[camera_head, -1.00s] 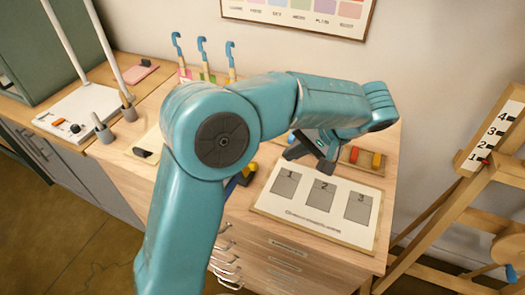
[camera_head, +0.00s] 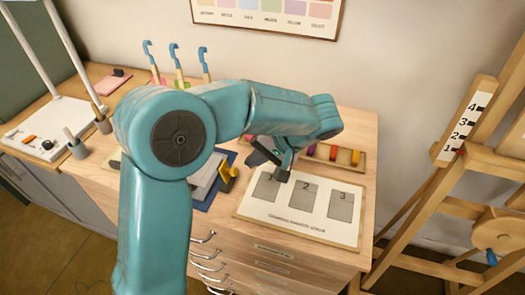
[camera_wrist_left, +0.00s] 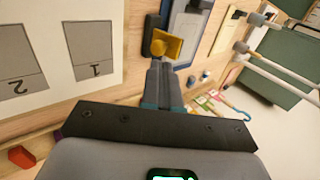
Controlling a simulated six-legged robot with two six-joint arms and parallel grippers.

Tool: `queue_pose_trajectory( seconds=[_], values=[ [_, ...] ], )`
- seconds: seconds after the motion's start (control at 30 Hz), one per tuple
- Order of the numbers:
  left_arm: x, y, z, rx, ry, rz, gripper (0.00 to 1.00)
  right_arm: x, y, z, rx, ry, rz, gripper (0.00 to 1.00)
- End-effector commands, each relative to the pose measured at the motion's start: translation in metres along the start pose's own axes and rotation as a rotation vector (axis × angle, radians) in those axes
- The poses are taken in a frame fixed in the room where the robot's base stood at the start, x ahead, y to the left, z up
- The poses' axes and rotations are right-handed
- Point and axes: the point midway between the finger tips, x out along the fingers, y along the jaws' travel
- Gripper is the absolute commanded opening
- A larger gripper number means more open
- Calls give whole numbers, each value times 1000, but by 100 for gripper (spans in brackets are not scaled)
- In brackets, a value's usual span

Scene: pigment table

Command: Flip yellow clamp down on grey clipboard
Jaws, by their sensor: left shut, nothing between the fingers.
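The yellow clamp (camera_head: 228,178) stands raised at the right edge of the grey clipboard (camera_head: 204,176), which has a blue border. My left arm hides much of the clipboard's far side. In the left wrist view, the yellow clamp (camera_wrist_left: 168,43) is just beyond the fingertips, and part of the clipboard (camera_wrist_left: 186,34) shows beside it. My left gripper (camera_head: 256,158) is to the right of the clamp in the head view, above the table. In the wrist view its fingers (camera_wrist_left: 162,66) are shut and empty. I cannot tell whether they touch the clamp.
A white board with numbered grey squares (camera_head: 300,222) lies right of the clipboard. A wooden tray with coloured blocks (camera_head: 345,156) is behind it. Blue hooks (camera_head: 175,60) stand at the back left. A wooden easel (camera_head: 470,170) is at the right.

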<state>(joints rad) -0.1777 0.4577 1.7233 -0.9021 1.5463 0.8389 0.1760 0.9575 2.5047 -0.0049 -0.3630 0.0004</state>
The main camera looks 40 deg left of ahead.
Motion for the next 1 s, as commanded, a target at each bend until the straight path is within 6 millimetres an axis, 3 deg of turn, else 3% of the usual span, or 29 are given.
queue_pose_trajectory(
  seconds=[0.17, 0.4, 1.0],
  values=[
    [38, -1, 0, 1, -5, -2, 0, -3, -1, 0, 0, 0, 0, 43],
    [64, -20, -1, -1, -2, 0, 0, -10, -4, 0, 0, 0, 0, 43],
    [70, -24, -2, -1, 1, 11, 0, -10, -4, 0, 0, 0, 0, 43]
  ],
)
